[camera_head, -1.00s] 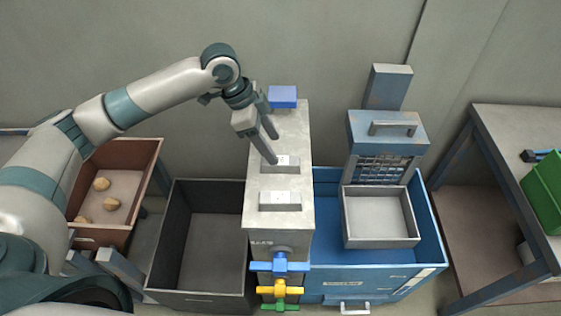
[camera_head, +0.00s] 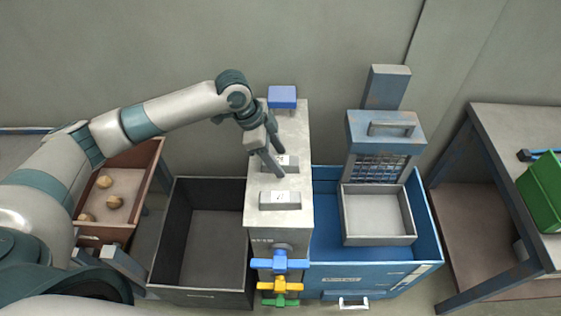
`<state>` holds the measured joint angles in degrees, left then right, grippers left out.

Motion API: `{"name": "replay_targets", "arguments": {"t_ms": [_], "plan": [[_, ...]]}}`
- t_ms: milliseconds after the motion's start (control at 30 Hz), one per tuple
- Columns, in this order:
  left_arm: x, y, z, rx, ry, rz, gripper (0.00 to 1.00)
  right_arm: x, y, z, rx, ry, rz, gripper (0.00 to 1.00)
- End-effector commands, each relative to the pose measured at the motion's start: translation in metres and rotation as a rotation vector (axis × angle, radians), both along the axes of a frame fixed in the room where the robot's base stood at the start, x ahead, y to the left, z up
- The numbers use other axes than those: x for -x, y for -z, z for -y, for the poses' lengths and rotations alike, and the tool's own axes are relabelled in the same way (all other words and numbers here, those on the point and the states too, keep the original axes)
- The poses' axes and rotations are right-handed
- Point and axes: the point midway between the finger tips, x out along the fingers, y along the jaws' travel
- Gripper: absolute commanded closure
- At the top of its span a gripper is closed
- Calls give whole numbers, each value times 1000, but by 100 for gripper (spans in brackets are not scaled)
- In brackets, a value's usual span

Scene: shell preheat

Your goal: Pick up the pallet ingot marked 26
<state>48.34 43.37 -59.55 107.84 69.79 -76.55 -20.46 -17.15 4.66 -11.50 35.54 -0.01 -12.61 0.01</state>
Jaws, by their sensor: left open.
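Two small grey ingots with white labels lie on top of the pale stand: a far ingot (camera_head: 289,168) and a near ingot (camera_head: 280,204). The marks are too small to read, so I cannot tell which is 26. My left gripper (camera_head: 279,162) is open and points down at the far ingot. Its fingers partly cover that ingot and its label. I cannot tell whether they touch it. The near ingot is uncovered. My right gripper is not in view.
A blue block (camera_head: 282,97) is at the stand's back, with coloured valve handles (camera_head: 280,265) on its front. A dark empty bin (camera_head: 163,245) is left; a blue bin (camera_head: 428,238) with a grey tray (camera_head: 412,238) is right. A brown crate (camera_head: 150,165) stands far left.

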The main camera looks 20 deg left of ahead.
Motion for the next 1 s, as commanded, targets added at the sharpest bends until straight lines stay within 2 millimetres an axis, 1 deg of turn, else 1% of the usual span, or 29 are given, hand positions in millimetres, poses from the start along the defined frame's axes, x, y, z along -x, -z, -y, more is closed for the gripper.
{"name": "replay_targets", "arguments": {"t_ms": [300, 333, 367, 400, 467, 500, 533, 567, 833, 1000], "plan": [[0, 0, 0, 0, 0, 0, 45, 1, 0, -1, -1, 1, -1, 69], [0, 0, 0, 0, 0, 0, 50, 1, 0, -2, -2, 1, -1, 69], [0, 0, 0, 0, 0, 0, 57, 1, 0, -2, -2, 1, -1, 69], [0, 0, 0, 0, 0, 0, 67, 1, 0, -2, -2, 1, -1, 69], [0, 0, 0, 0, 0, 0, 81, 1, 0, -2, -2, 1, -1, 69], [0, 0, 0, 0, 0, 0, 91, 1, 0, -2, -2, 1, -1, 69], [0, 0, 0, 0, 0, 0, 98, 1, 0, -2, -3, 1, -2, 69], [-1, -1, 0, 1, 0, 1, 100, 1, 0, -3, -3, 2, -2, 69], [-1, -2, 0, 0, 0, 2, 100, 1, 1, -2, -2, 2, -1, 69], [-2, -10, 0, 0, 0, 3, 100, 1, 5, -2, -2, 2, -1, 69]]}}
